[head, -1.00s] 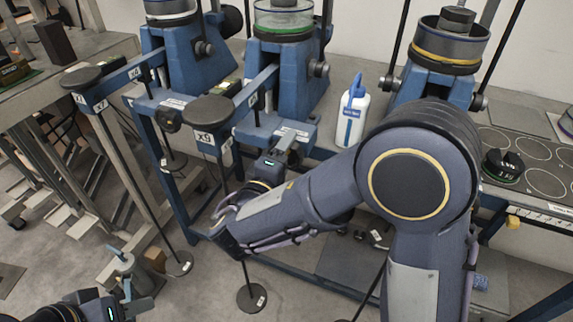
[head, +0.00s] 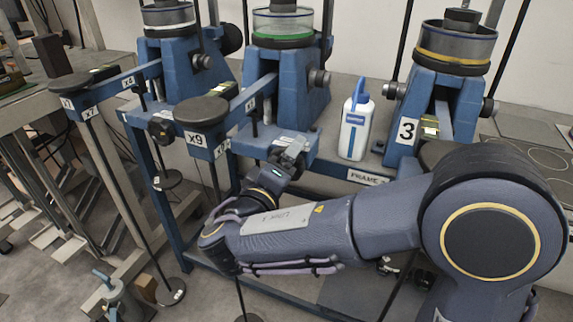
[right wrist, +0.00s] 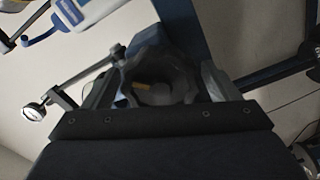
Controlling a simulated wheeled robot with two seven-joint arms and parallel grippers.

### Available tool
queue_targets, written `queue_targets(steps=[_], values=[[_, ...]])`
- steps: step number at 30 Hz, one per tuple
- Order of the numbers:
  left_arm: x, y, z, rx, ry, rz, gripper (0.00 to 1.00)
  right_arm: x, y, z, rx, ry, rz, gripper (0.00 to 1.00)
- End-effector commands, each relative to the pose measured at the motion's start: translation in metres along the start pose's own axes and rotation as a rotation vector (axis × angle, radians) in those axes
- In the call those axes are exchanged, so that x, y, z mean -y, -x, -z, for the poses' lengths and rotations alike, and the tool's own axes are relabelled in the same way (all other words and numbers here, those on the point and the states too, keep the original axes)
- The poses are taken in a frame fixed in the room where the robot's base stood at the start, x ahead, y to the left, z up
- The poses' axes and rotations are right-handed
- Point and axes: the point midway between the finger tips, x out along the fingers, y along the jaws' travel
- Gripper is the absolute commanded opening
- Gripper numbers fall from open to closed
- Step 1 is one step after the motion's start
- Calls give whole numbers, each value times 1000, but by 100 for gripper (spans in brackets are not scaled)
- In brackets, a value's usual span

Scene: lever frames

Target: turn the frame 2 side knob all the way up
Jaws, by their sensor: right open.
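Frame 2 is the middle blue lever frame (head: 303,100), under a clear drum with a green band. In the right wrist view, a dark scalloped knob (right wrist: 160,82) with a small yellowish mark lies between my open right fingers, one on each side; I cannot tell whether they touch it. In the head view my right gripper (head: 292,154) is at the front of frame 2, below its beam, and largely hides the knob there. Another round knob (head: 319,78) is on frame 2's upper right side. My left gripper is out of view.
A white and blue bottle (head: 354,125) stands on the bench right of my right gripper. Frame 3 (head: 407,129) is beyond it. A lever beam with a round black pad (head: 201,110) reaches forward left of the gripper. Another blue frame (head: 184,75) stands at left.

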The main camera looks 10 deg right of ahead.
Motion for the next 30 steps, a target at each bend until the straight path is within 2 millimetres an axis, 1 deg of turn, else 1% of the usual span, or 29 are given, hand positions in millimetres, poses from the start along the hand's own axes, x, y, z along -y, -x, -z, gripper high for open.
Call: queue_targets(steps=[5, 12, 15, 18, 26, 28, 29, 30], values=[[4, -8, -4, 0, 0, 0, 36, 3, 17, 0, -6, -1, 2, 82], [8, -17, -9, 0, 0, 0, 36, 3, 46, 0, -5, -1, 2, 82], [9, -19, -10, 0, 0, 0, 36, 2, 55, 0, -4, 0, 2, 82], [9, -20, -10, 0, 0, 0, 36, 1, 60, 0, -4, 1, 2, 82], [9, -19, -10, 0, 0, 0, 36, 0, 61, 0, -3, 3, 2, 82], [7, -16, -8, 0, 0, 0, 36, 0, 63, 2, -5, 42, 3, 82], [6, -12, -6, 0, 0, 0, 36, -1, 66, 3, -7, 85, 5, 82], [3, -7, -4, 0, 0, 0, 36, -1, 71, 5, -11, 163, 8, 82]])
